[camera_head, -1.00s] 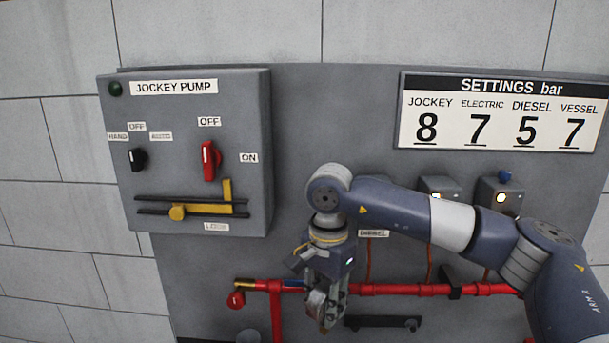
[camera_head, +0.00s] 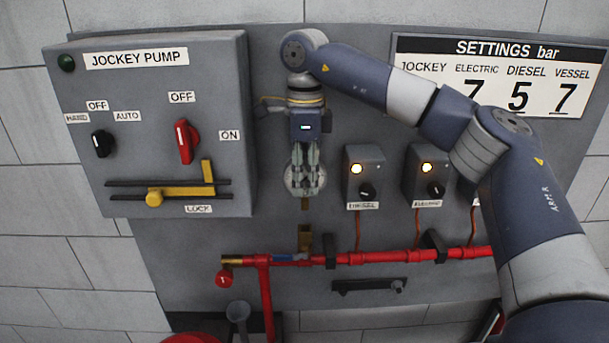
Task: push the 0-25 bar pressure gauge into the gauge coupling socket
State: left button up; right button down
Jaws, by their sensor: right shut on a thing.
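My right gripper (camera_head: 305,172) points down and is shut on the round pressure gauge (camera_head: 292,185). Its pale disc shows behind and around the fingers, and its scale cannot be read. A short brass stem (camera_head: 305,204) sticks down below the gauge. The brass gauge coupling socket (camera_head: 305,238) stands upright on the red pipe, below the stem. In the picture a gap separates stem and socket, and they are roughly in line. My left gripper is not in view.
The jockey pump box (camera_head: 160,130) with its switches and yellow slide is close on the left. Two switch boxes with lit lamps, diesel (camera_head: 365,178) and electric (camera_head: 424,175), stand right of the gauge. The red pipe (camera_head: 380,257) runs below, with a red valve (camera_head: 224,279) at its left end.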

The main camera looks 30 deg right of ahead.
aim_at(305, 157)
jog(key=shift+f+b, duration=0.5)
jog(key=shift+f, duration=0.3)
notch_tip(305, 157, down, 2)
jog(key=shift+f+b, duration=0.15)
jog(key=shift+b, duration=0.85)
jog(key=shift+f+b, duration=1)
jog(key=shift+f, duration=0.95)
jog(key=c, duration=1.2)
grip_release()
jog(key=shift+c, duration=0.2)
notch_tip(305, 157, up, 12)
jog(key=shift+r, duration=0.1)
